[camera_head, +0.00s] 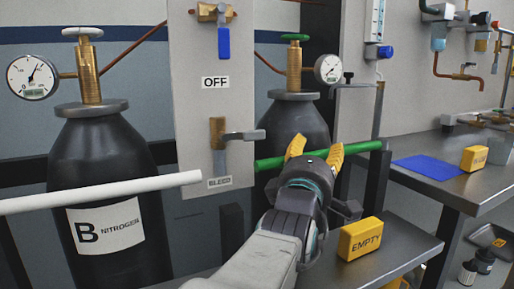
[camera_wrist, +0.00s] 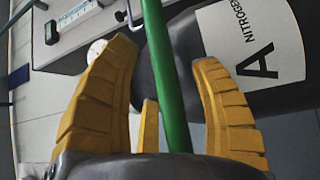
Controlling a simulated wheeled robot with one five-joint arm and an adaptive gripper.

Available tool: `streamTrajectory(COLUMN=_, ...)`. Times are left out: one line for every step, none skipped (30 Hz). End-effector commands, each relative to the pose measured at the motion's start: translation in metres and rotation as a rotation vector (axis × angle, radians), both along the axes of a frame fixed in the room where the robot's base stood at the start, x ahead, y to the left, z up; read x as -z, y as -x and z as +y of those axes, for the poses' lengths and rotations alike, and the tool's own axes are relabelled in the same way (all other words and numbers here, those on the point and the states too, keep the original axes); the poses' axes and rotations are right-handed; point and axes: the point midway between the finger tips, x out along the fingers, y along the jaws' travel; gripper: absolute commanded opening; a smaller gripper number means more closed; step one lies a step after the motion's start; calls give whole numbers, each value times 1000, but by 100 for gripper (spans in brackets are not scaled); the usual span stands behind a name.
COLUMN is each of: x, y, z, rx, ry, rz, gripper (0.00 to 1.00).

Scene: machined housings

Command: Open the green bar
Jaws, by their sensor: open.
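The green bar (camera_head: 362,147) runs level in front of the dark gas cylinder (camera_head: 290,121) on the right in the head view. My gripper (camera_head: 314,152), with yellow fingers, is at the bar, its fingers apart. In the wrist view the green bar (camera_wrist: 168,80) passes between the open yellow fingers of my gripper (camera_wrist: 165,80). The fingers stand clear of the bar on both sides there. My gripper hides part of the bar in the head view.
A white bar (camera_head: 100,192) crosses the nitrogen cylinder B (camera_head: 105,160) at left. A panel (camera_head: 190,85) with an OFF label and a lever stands between the cylinders. A yellow EMPTY block (camera_head: 360,239) sits on the low bench; a workbench (camera_head: 440,185) is at right.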

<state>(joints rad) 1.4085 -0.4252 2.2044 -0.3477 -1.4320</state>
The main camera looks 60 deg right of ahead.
Motion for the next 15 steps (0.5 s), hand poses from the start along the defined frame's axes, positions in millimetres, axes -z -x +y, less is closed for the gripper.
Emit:
streamTrajectory(x=-1, y=1, z=1, rx=1, ry=1, rz=0, gripper=58)
streamTrajectory(x=-1, y=1, z=1, rx=2, ry=1, rz=0, gripper=58)
streamTrajectory(x=-1, y=1, z=1, rx=2, ry=1, rz=0, gripper=58)
streamTrajectory(x=-1, y=1, z=1, rx=2, ry=0, rz=0, gripper=58)
streamTrajectory(x=-1, y=1, z=1, rx=2, ry=0, rz=0, gripper=58)
streamTrajectory(x=-1, y=1, z=1, rx=2, ry=0, rz=0, gripper=58)
streamTrajectory(x=-1, y=1, z=1, rx=2, ry=0, rz=0, gripper=58)
streamTrajectory(x=-1, y=1, z=1, rx=2, ry=0, rz=0, gripper=58)
streamTrajectory(x=-1, y=1, z=1, rx=2, ry=0, rz=0, gripper=58)
streamTrajectory(x=-1, y=1, z=1, rx=2, ry=0, rz=0, gripper=58)
streamTrajectory(x=-1, y=1, z=1, rx=2, ry=0, rz=0, gripper=58)
streamTrajectory(x=-1, y=1, z=1, rx=2, ry=0, rz=0, gripper=57)
streamTrajectory(x=-1, y=1, z=1, rx=2, ry=0, rz=0, gripper=55)
streamTrajectory(x=-1, y=1, z=1, rx=2, ry=0, rz=0, gripper=52)
streamTrajectory(x=-1, y=1, z=1, rx=2, ry=0, rz=0, gripper=49)
